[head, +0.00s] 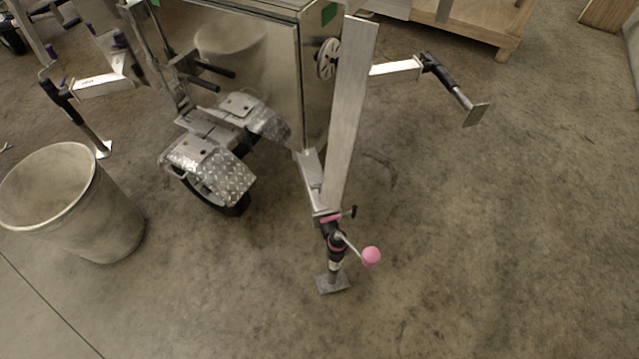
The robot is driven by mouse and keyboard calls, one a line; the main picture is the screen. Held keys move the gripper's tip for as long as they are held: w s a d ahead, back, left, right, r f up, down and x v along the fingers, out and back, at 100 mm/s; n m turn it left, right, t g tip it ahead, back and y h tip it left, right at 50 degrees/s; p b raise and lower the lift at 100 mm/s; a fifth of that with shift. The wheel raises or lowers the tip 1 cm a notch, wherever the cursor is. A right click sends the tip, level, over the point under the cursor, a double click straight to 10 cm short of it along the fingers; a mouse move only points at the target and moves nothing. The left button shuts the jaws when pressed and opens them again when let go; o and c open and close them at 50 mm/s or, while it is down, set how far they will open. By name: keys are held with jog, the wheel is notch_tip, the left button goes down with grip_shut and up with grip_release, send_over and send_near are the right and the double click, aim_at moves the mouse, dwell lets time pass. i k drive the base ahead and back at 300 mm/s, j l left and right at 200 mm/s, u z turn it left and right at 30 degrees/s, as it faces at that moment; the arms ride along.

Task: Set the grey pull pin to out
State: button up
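An aluminium trailer (275,75) stands in the upper middle of the head view. At its front lower corner is a jack (334,240) with a pink collar, a crank with a pink ball knob (371,256) and a square foot plate (332,283) on or near the floor. A small dark grey pin-like knob (351,212) sticks out to the right just above the jack. It may be the grey pull pin; it is too small to tell whether it is in or out. My gripper is not in view.
A metal bin (110,225) stands on the floor at the left. Outrigger legs with foot plates extend at the upper right (445,78) and upper left (75,110). A tread-plate fender and wheel (210,175) are left of the jack. The floor (510,240) to the right is clear.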

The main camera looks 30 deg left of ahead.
aim_at(318, 186)
jog(key=i+j+u, duration=0.1)
jog(key=j, duration=0.3)
jog(key=i+j+u, duration=0.1)
jog(key=j, duration=0.3)
jog(key=i+j, duration=0.2)
jog(key=j, duration=0.15)
jog(key=i+j+u, duration=0.15)
jog(key=j, duration=0.25)
jog(key=i+j+u, duration=0.1)
jog(key=j, duration=0.25)
jog(key=i+j+u, duration=0.1)
jog(key=i+j, duration=0.2)
